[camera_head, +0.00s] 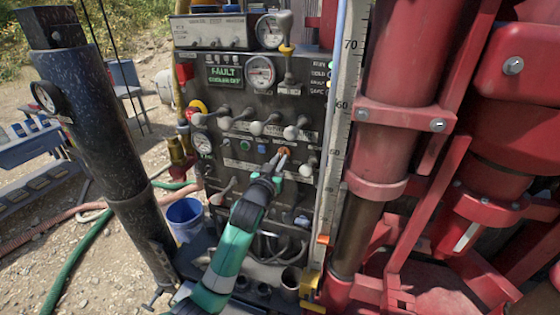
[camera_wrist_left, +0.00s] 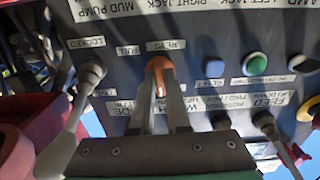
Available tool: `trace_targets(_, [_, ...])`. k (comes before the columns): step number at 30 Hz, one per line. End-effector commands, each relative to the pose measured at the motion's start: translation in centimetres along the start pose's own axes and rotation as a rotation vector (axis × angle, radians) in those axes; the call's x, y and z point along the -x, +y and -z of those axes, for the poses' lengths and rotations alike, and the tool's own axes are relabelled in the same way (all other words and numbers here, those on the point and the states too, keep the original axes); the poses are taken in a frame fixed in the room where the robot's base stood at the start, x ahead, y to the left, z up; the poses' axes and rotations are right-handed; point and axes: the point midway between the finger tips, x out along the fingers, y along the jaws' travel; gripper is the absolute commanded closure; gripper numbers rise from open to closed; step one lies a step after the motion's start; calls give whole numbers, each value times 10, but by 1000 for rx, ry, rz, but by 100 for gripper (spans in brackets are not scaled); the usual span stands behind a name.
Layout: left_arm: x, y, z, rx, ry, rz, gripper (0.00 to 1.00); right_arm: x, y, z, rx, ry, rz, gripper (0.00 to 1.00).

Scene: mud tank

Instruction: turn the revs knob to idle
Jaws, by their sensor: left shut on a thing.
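The orange revs knob (camera_head: 285,151) sits on the dark control panel (camera_head: 240,150), right of the panel's middle. In the left wrist view the knob (camera_wrist_left: 158,66) is under a label that seems to read REVS. My left gripper (camera_head: 277,162) reaches up to the panel from below, its two fingers shut on the knob. In the left wrist view the gripper (camera_wrist_left: 159,92) has one finger on each side of the knob, partly hiding it. The knob's exact setting cannot be read. My right gripper is not in view.
Several grey-handled levers (camera_head: 257,127) stick out just above the knob. Blue (camera_wrist_left: 214,68) and green (camera_wrist_left: 255,65) buttons are close beside it. A red machine frame (camera_head: 400,120) stands at the right, a black post (camera_head: 95,110) at the left. A blue bucket (camera_head: 186,219) is on the ground.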

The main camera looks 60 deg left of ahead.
Motion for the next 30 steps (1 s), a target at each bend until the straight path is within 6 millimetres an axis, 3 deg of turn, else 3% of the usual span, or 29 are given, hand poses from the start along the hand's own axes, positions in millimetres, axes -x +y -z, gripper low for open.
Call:
trace_targets(2, [0,0,-1,2,-3,0,100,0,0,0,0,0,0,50])
trace_targets(3, [0,0,-1,2,-3,0,84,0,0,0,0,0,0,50])
trace_targets(8, [0,0,-1,1,-2,0,56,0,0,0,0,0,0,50])
trace_targets(20, [8,0,-1,0,-2,0,56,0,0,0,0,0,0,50])
trace_targets(23, [23,0,-1,0,-1,0,56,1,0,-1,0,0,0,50])
trace_targets(30, [78,1,-2,0,-1,-2,56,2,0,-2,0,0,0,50])
